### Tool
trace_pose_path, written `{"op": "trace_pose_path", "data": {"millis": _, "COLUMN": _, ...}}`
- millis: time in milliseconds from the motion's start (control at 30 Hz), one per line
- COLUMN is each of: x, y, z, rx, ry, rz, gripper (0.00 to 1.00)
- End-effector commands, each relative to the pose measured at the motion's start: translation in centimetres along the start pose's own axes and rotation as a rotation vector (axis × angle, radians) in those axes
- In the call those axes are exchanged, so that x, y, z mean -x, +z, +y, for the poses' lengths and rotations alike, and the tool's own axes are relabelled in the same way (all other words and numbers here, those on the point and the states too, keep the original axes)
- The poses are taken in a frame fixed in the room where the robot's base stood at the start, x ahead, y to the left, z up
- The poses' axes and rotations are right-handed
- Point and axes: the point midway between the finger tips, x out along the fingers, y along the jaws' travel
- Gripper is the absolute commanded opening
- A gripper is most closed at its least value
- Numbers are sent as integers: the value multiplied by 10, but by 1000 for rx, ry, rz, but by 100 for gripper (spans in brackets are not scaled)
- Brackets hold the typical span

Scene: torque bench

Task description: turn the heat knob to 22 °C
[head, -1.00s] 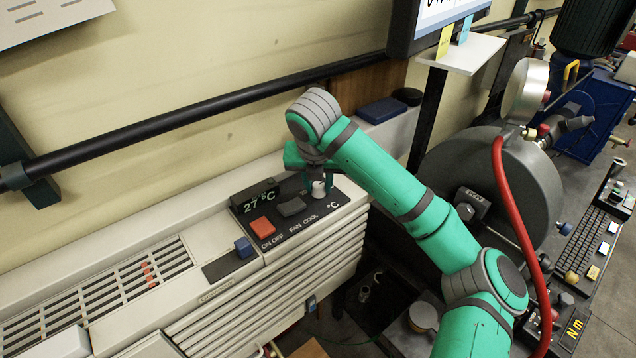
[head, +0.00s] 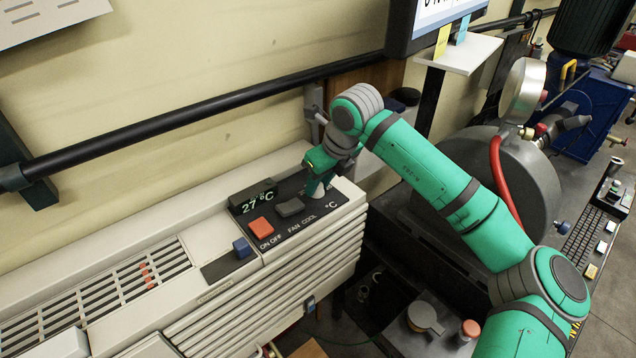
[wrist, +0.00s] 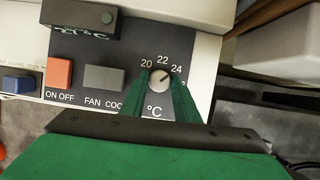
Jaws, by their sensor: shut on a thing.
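The heat knob (wrist: 159,78) is a small pale round knob on the dark control panel (wrist: 125,55), with 20, 22 and 24 printed around it and "°C" below. Its dark mark points up and right, toward about 24. My gripper (wrist: 160,90) has its two green fingers shut on the knob, one on each side. In the head view my gripper (head: 318,188) reaches down to the panel's right end and mostly hides the knob. The display (head: 256,199) reads 27 °C; in the wrist view its digits are partly cut off.
Left of the knob are a grey FAN COOL switch (wrist: 103,78), a red ON OFF switch (wrist: 59,73) and a blue switch (wrist: 18,84). A black rail (head: 200,120) runs along the wall above. A grey machine with a red hose (head: 498,180) stands to the right.

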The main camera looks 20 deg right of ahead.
Motion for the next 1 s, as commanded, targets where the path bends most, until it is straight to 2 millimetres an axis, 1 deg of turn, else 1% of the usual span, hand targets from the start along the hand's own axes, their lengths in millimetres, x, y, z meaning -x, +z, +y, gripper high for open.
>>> {"op": "trace_pose_path", "data": {"millis": 300, "x": 0, "y": 0, "z": -4, "rx": 272, "ry": 113, "rz": 2, "gripper": 6}}
{"op": "trace_pose_path", "data": {"millis": 600, "x": 0, "y": 1, "z": -5, "rx": 501, "ry": 209, "rz": 2, "gripper": 6}}
{"op": "trace_pose_path", "data": {"millis": 800, "x": -1, "y": 1, "z": -6, "rx": 610, "ry": 252, "rz": 3, "gripper": 6}}
{"op": "trace_pose_path", "data": {"millis": 1000, "x": -1, "y": 1, "z": -6, "rx": 670, "ry": 278, "rz": 3, "gripper": 6}}
